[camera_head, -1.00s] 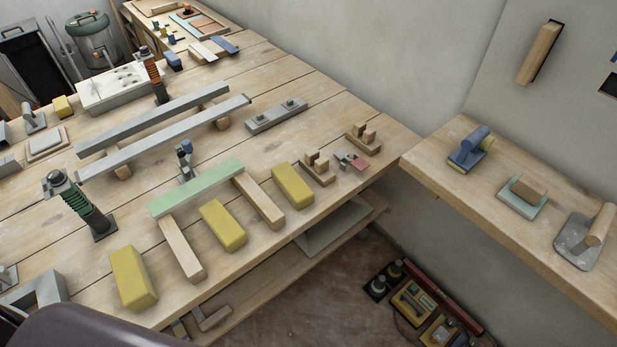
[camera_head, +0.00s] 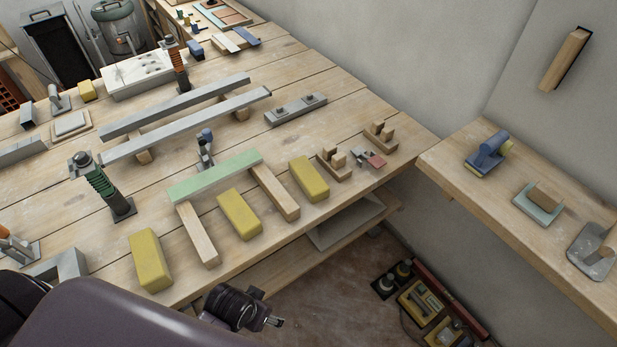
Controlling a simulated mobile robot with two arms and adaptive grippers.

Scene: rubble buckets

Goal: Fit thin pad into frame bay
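A pale green bar (camera_head: 215,177) lies across two wooden bars, the left one (camera_head: 199,236) and the right one (camera_head: 275,193), forming an open frame on the bench. Three yellow blocks stand near it: one left of the frame (camera_head: 149,260), one between the wooden bars (camera_head: 239,215) and one to the right (camera_head: 309,179). I cannot tell which piece is the thin pad. My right gripper is not in view.
Two long grey bars (camera_head: 190,123) lie behind the frame. A green-and-black post (camera_head: 100,188) stands to the left. Small wooden holders (camera_head: 333,165) sit near the right edge. A side shelf (camera_head: 470,187) holds trowel-like tools. Floor (camera_head: 330,290) lies below the front edge.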

